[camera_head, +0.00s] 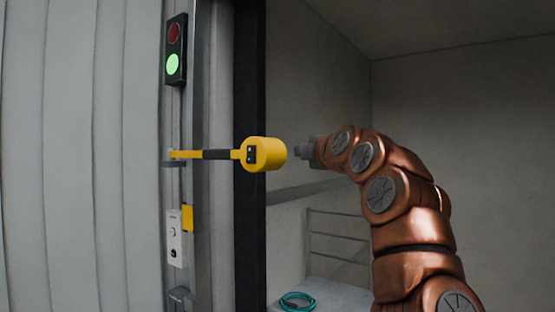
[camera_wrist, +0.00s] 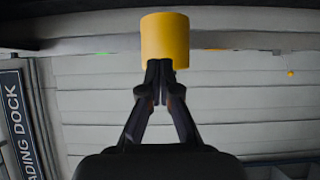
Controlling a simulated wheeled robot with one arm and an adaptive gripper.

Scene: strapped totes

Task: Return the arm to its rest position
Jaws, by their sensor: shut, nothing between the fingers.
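My copper-coloured arm reaches in from the lower right of the head view. My gripper (camera_head: 298,152) is at its end, pointing left. In the wrist view the two dark fingertips (camera_wrist: 159,68) are together with nothing between them. A yellow cylindrical head (camera_head: 266,154) on a yellow and black bar stands just left of the fingertips, with a small gap in the head view. It also shows in the wrist view (camera_wrist: 165,38), straight beyond the fingertips and overlapping them in the picture.
A signal light (camera_head: 175,50) with green lit and a grey control box (camera_head: 175,238) are on the post at left. A coil of teal hose (camera_head: 296,301) lies on a pale surface below. A railing (camera_head: 338,237) stands behind. The upper right looks clear.

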